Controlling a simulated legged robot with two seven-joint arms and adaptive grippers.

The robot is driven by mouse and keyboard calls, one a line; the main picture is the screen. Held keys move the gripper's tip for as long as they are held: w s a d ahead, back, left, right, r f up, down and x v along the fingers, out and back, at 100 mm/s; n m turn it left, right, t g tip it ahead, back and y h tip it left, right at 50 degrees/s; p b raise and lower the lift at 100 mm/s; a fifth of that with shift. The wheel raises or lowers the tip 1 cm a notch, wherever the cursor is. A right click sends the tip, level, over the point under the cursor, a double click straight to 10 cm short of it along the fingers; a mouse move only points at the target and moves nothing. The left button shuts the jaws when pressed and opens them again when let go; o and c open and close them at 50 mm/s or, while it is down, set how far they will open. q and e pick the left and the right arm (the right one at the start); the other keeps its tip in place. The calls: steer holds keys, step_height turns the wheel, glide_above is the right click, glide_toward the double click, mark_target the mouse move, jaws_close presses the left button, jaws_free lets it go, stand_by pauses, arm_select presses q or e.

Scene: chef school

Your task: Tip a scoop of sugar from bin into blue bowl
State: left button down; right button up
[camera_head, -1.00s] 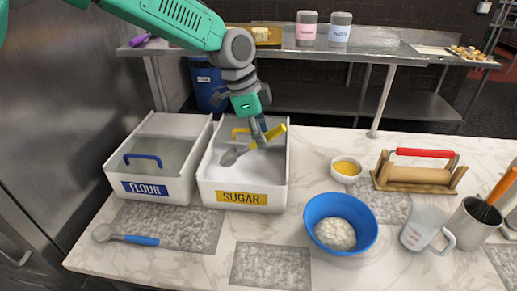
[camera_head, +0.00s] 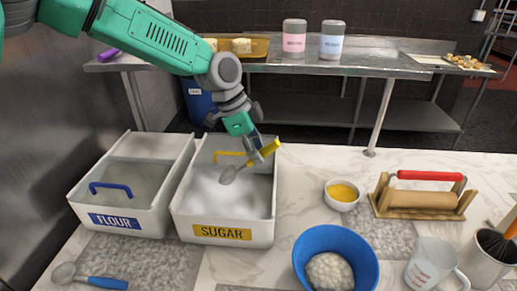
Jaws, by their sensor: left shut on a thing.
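My left gripper (camera_head: 257,153) is shut on the yellow handle of a scoop (camera_head: 231,173). The scoop's grey bowl points down to the left, over the open sugar bin (camera_head: 222,234). I cannot tell whether the scoop touches the sugar or holds any. The white bin has a yellow "SUGAR" label and white sugar (camera_head: 215,198) inside. The blue bowl (camera_head: 362,272) stands to the right and nearer, with a pale heap in it. Its lower edge is cut off by the frame. My right gripper is not in view.
The flour bin (camera_head: 139,220) stands left of the sugar bin. A blue-handled scoop (camera_head: 104,282) lies in front. A small bowl of yellow stuff (camera_head: 341,195), a rolling pin on a stand (camera_head: 424,199) and a measuring jug (camera_head: 428,264) are at right. Counter between sugar bin and small bowl is clear.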

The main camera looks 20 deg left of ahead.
arm_select(q)
steer(key=f+b, duration=0.1)
steer(key=f, duration=0.1)
steer(key=a+f+b, duration=0.1)
steer(key=f+b, duration=0.1)
steer(key=shift+s, duration=0.15)
steer(key=shift+a+b+x, duration=0.1)
steer(key=shift+b+x, duration=0.1)
steer(key=shift+x, duration=0.65)
steer(key=shift+a+b+x, duration=0.15)
steer(key=shift+x, duration=0.65)
steer(key=shift+s+a+f, duration=0.1)
steer(key=shift+a+f, duration=0.05)
steer(key=shift+a, duration=0.05)
steer(key=shift+d, duration=0.1)
step_height(320, 180, up, 6)
steer(key=p, duration=0.5)
steer(key=shift+r+y+p, duration=0.7)
steer(key=shift+r+p, duration=0.1)
steer(key=shift+r, duration=0.45)
steer(key=shift+r+g+y, duration=0.5)
steer(key=shift+r+y, duration=0.7)
steer(key=shift+r, duration=0.6)
